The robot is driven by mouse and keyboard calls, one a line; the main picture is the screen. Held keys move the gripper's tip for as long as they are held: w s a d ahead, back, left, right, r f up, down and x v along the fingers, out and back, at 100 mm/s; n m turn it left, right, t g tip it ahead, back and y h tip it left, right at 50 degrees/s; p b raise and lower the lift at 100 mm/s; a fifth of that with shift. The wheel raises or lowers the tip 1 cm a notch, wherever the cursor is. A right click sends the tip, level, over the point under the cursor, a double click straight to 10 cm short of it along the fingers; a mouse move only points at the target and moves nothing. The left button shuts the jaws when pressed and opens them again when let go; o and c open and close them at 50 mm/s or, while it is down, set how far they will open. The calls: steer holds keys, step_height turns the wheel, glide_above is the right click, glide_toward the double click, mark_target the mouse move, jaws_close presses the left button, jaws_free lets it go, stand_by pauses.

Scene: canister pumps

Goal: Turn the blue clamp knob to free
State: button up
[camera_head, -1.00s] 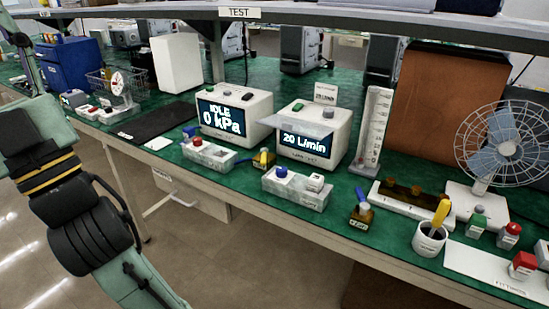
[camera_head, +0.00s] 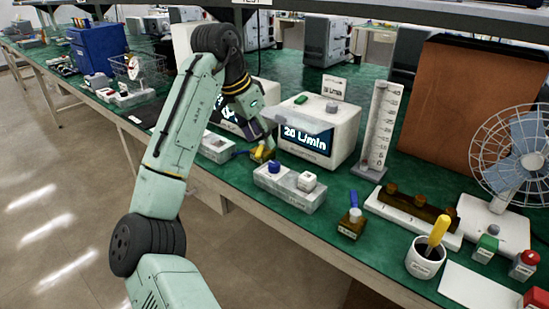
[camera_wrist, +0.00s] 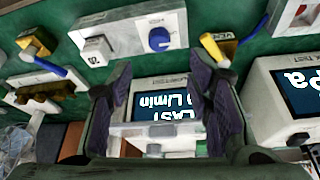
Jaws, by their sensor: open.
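The blue knob (camera_head: 275,166) sits on top of a grey-white clamp block (camera_head: 290,190) at the front of the bench, before the 20 L/min pump. A white knob or cap (camera_head: 307,181) stands beside it on the same block. In the wrist view, which is upside down, the blue knob (camera_wrist: 159,40) shows a pale line on its face, and the block (camera_wrist: 128,33) lies beyond my fingers. My gripper (camera_head: 266,143) is above the bench just behind and left of the block. Its fingers (camera_wrist: 160,95) are apart, with nothing between them, not touching the knob.
The pump (camera_head: 318,135) with its 20 L/min screen stands right behind. A yellow vent valve (camera_head: 261,154) with a blue handle sits close left of the block. Another block (camera_head: 215,146) is farther left. A small valve (camera_head: 351,223) and a cup (camera_head: 425,257) stand right.

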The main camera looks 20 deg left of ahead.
mark_target(275, 163)
steer(key=p+x, duration=0.1)
steer(key=x, duration=0.9)
steer(key=shift+d, duration=0.1)
steer(key=shift+r, duration=0.1)
steer(key=shift+c, duration=0.5)
jaws_close()
